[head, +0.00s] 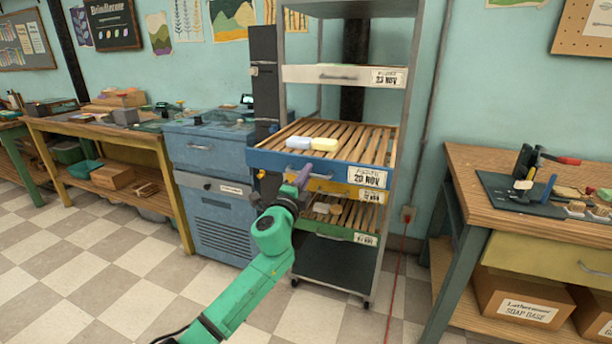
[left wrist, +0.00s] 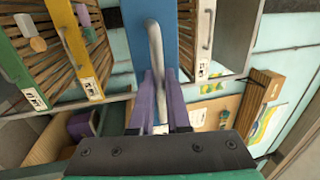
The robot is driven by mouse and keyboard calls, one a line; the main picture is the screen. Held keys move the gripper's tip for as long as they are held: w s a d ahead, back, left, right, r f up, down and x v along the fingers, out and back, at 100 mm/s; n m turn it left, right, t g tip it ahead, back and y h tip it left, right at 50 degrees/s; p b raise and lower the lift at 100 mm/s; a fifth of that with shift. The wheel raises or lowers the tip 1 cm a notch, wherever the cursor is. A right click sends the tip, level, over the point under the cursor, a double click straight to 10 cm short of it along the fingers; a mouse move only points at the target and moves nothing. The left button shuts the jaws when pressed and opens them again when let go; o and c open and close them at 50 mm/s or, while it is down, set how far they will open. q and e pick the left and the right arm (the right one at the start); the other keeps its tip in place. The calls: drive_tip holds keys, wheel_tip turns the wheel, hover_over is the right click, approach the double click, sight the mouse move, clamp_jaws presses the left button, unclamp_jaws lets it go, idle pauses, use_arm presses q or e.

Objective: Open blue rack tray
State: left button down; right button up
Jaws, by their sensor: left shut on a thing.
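The blue rack tray (head: 340,172) stands partly out of the metal rack, its front ahead of the posts and its wooden slats showing. A blue soap bar and a cream soap bar (head: 324,144) lie on it. My left gripper (head: 302,177), with purple fingers, is shut on the tray's grey handle at the blue front. In the left wrist view the handle (left wrist: 153,40) runs between the two fingers (left wrist: 160,100) against the blue panel (left wrist: 175,25). My right gripper is not in view.
A yellow tray (head: 335,188) and a green tray (head: 335,233) sit below in the rack, and a white tray (head: 340,76) above. A blue cabinet (head: 212,170) stands to the left and a wooden workbench (head: 500,215) to the right. The checkered floor in front is clear.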

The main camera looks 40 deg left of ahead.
use_arm(q)
drive_tip(key=c, duration=1.2)
unclamp_jaws()
drive_tip(key=shift+o, duration=0.2)
drive_tip(key=b+v, duration=0.1)
drive_tip(key=v, duration=1.3)
drive_tip(key=shift+s, duration=0.2)
drive_tip(key=shift+d, duration=0.1)
